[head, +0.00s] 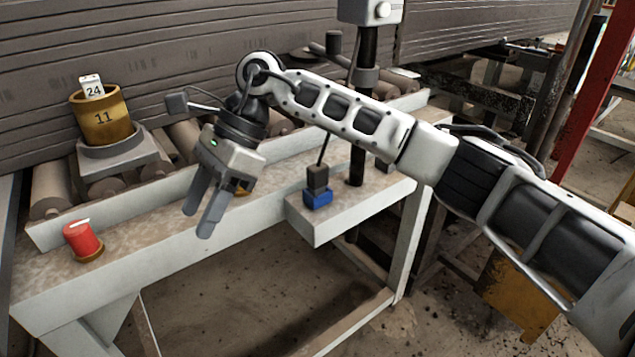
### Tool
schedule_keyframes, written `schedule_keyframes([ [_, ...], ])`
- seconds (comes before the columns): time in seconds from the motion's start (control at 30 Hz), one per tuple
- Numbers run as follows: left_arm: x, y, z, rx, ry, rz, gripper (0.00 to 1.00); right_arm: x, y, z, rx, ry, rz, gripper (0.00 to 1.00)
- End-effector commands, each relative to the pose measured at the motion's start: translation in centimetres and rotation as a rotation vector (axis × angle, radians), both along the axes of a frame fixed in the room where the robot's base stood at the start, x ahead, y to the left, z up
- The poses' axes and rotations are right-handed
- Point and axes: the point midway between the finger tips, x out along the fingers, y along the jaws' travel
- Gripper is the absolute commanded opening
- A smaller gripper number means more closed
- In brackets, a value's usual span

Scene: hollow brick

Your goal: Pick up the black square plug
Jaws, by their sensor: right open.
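The black square plug (317,177) stands upright on a blue square base (318,198), with a thin dark cable rising from its top. Both are on the lower ledge (345,212) at the right end of the bench. My right gripper (198,218) is left of the plug and apart from it, over the bench. Its two fingers point down and stand apart with nothing visible between them. My left gripper is out of view.
A red cylinder (83,238) stands at the bench's left end. A yellow pot (101,118) marked 11 holds a white tag marked 24. A dark post (360,130) rises from the ledge right of the plug. A yellowish object behind my right gripper is mostly hidden.

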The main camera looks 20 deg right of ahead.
Motion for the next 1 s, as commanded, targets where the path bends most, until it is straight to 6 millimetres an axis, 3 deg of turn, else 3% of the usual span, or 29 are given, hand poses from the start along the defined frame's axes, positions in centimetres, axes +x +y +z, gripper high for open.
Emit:
schedule_keyframes([
  [0.03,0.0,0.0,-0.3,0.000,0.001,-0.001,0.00,2.1,-2.9,1.7,-0.147,-0.113,0.029,0.47],
  [0.1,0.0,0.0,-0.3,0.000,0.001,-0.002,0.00,4.0,-6.8,3.9,-0.332,-0.217,0.055,0.47],
  [0.2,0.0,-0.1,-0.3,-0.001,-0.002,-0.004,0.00,5.7,-11.5,7.6,-0.540,-0.304,0.061,0.47],
  [0.3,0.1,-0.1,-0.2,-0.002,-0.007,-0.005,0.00,6.3,-14.6,10.5,-0.676,-0.341,0.050,0.47],
  [0.4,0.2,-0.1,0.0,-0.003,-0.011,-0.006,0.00,6.4,-16.1,11.8,-0.743,-0.353,0.043,0.47],
  [0.5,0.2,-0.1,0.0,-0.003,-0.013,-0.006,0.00,6.4,-16.8,11.1,-0.763,-0.354,0.042,0.47],
  [0.8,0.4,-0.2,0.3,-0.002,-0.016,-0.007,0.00,6.7,-17.6,4.9,-0.758,-0.352,0.043,0.47],
  [1.0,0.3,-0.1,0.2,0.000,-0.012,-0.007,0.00,6.9,-17.9,2.3,-0.756,-0.355,0.043,0.47],
])
